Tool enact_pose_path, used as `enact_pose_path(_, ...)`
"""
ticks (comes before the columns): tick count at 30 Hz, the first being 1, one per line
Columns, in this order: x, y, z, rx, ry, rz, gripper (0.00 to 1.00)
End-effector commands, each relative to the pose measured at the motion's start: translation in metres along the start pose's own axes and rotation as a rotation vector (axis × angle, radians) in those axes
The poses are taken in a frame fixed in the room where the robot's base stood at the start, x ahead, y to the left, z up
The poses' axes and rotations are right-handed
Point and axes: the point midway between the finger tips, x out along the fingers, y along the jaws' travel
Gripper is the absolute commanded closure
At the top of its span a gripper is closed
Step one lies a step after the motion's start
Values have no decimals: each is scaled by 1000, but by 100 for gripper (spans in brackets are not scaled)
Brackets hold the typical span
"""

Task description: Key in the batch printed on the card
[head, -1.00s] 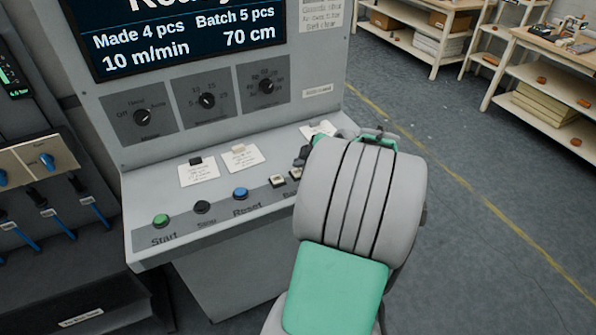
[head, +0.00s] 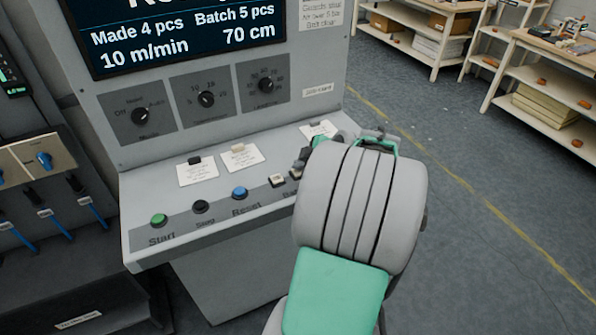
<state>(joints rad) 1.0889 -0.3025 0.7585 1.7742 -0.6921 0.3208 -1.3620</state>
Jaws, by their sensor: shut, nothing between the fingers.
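The control panel (head: 140,190) has a screen (head: 185,35) reading "Made 4 pcs", "Batch 5 pcs", "10 m/min" and "70 cm". My gripper (head: 303,160) is shut and mostly hidden behind my wrist, over the right part of the ledge. I cannot tell if it touches a key.
A green Start button (head: 159,220) and a black Stop button (head: 201,207) sit on the ledge's left. Three dials, including the mode dial (head: 140,115), are above. Shelves (head: 540,100) stand far right; the floor between is clear.

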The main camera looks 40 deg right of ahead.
Motion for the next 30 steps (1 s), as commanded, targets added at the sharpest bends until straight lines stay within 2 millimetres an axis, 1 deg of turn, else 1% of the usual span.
enact_pose_path(30, 5, -4, 4, 1, -1, -1, 100)
